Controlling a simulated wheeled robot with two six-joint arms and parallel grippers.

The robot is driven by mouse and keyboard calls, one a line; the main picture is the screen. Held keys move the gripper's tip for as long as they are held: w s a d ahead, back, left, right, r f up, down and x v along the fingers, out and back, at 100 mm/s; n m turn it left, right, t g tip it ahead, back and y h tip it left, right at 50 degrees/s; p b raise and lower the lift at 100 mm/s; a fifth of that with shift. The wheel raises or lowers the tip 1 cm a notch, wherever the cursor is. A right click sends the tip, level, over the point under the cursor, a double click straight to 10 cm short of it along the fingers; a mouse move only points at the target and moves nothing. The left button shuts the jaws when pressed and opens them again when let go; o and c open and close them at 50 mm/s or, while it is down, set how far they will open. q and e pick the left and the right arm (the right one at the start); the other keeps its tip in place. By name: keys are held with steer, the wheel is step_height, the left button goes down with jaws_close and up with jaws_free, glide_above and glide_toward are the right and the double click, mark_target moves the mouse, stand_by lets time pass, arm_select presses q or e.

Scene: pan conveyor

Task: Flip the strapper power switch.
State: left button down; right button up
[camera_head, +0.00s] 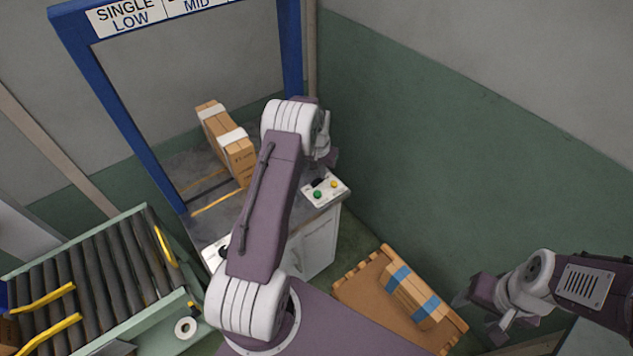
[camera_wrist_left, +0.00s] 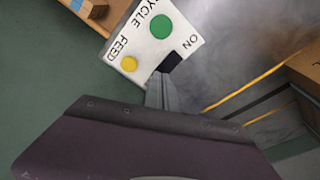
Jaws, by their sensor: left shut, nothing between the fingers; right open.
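The strapper's white control panel (camera_head: 337,188) sits at the right corner of the strapper table, with a green and a yellow button. The black power switch (camera_head: 318,182) is at its far edge, partly hidden by my left gripper. In the left wrist view the switch (camera_wrist_left: 171,62) shows beside the word ON. My left gripper (camera_head: 326,164) is shut and empty over the panel. In the left wrist view its fingertips (camera_wrist_left: 161,82) are right at the switch; I cannot tell whether they touch. My right gripper (camera_head: 478,316) is open and empty at the lower right, away from the strapper.
A roller conveyor (camera_head: 95,275) is at lower left. A box with blue bands (camera_head: 411,294) rests on a pallet (camera_head: 362,289). The green wall (camera_head: 450,170) stands close on the right.

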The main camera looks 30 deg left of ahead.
arm_select(q)
steer(key=shift+f, duration=0.5)
step_height(320, 180, up, 7)
steer(key=p, duration=0.5)
steer(key=shift+r, duration=0.15)
stand_by(0.4)
